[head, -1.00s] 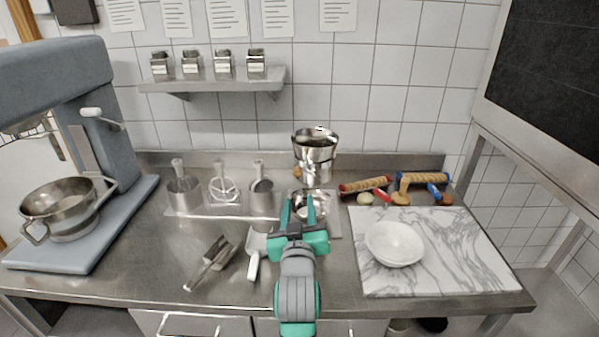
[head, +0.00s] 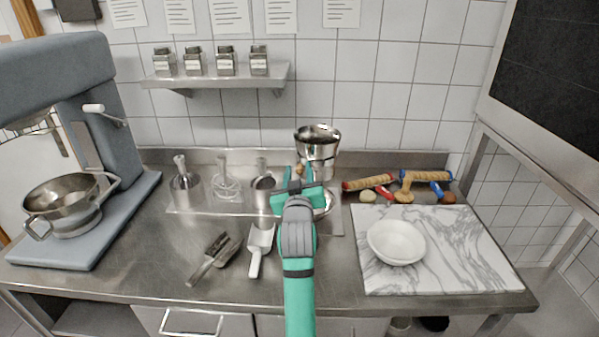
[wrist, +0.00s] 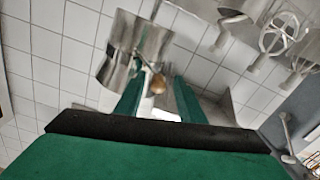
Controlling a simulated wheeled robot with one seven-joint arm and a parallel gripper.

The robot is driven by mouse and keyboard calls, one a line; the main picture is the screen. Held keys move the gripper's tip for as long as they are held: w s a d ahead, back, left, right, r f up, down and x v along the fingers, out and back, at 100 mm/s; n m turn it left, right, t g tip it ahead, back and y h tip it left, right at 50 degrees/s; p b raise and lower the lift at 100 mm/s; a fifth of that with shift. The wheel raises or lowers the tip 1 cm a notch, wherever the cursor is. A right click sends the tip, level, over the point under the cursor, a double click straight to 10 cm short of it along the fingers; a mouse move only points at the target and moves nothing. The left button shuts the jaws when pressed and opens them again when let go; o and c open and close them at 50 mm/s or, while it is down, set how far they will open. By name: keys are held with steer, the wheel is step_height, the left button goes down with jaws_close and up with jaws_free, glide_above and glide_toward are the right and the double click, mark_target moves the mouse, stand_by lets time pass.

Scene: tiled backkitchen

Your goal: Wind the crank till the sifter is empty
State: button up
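The sifter (head: 317,148) is a shiny metal cup standing at the back of the counter, upright. Its crank ends in a small wooden knob, which shows in the wrist view (wrist: 158,84) in front of the sifter wall (wrist: 133,45). My gripper (head: 298,174) is just in front of the sifter's lower left part. In the wrist view its two green fingers are apart, one on each side of the knob, with a gap visible. A metal bowl (head: 327,203) below the sifter is mostly hidden behind my gripper. I cannot tell what is inside the sifter.
Scoops (head: 261,241) lie in front. A white bowl (head: 396,242) sits on a marble board (head: 460,260) at right. A mixer (head: 95,150) stands far left.

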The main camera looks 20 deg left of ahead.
steer(key=shift+w+d, duration=0.1)
steer(key=shift+w, duration=0.1)
steer(key=shift+c, duration=0.4)
jaws_close()
steer(key=shift+f, duration=0.1)
steer(key=shift+f, duration=0.1)
steer(key=shift+d+m, duration=0.1)
steer(key=shift+m, duration=0.4)
